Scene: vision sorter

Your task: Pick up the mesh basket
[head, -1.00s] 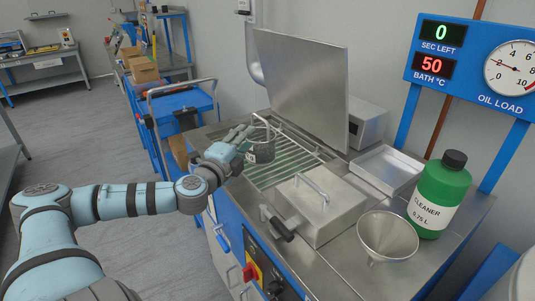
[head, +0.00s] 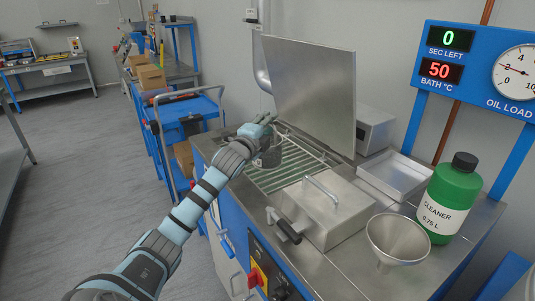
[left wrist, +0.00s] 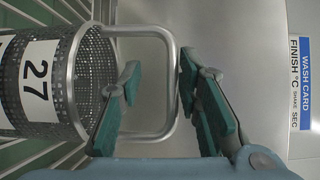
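The mesh basket (head: 268,156) stands on the slatted rack at the left part of the steel bench. In the left wrist view the basket (left wrist: 60,80) shows at the left, with a white label reading 27. Its U-shaped wire handle (left wrist: 148,29) reaches toward my fingers. My left gripper (left wrist: 158,95) is open, with the handle's end bar between the fingers, close to the right finger. In the head view the left gripper (head: 262,122) is at the top of the basket and hides most of the handle. My right gripper is not in view.
A raised steel lid (head: 310,90) stands behind the rack (head: 290,172). A lidded steel box (head: 322,210), a funnel (head: 396,238), a green cleaner bottle (head: 450,200) and a shallow tray (head: 395,176) stand to the right. A blue cart (head: 188,110) is at the left.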

